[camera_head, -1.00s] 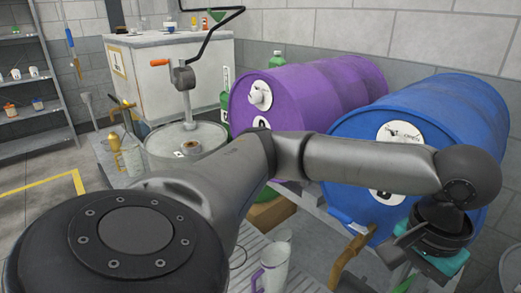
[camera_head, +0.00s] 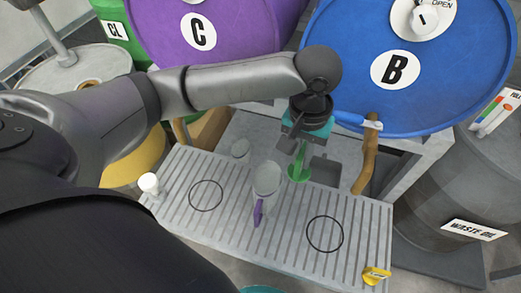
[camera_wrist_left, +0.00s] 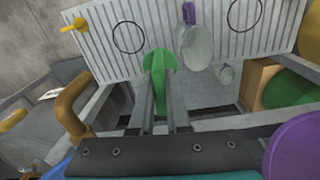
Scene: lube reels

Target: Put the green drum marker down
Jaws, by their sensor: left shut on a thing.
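The green drum marker (camera_head: 299,172) hangs below my left gripper (camera_head: 300,149), over the back edge of the slatted grate in the head view. My left gripper is shut on it. In the left wrist view the green marker (camera_wrist_left: 158,66) sits between the two fingers, with the grate beyond it. I cannot tell whether the marker touches any surface. The fingers hide part of it. My right gripper's fingers are not in view.
The grate (camera_head: 290,251) has two marked circles and bare slats. A grey jug with a purple handle (camera_head: 266,180) stands beside the green marker. A yellow marker (camera_head: 376,275) is at the right front corner. Blue drum B (camera_head: 408,95) and purple drum C (camera_head: 170,40) stand behind.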

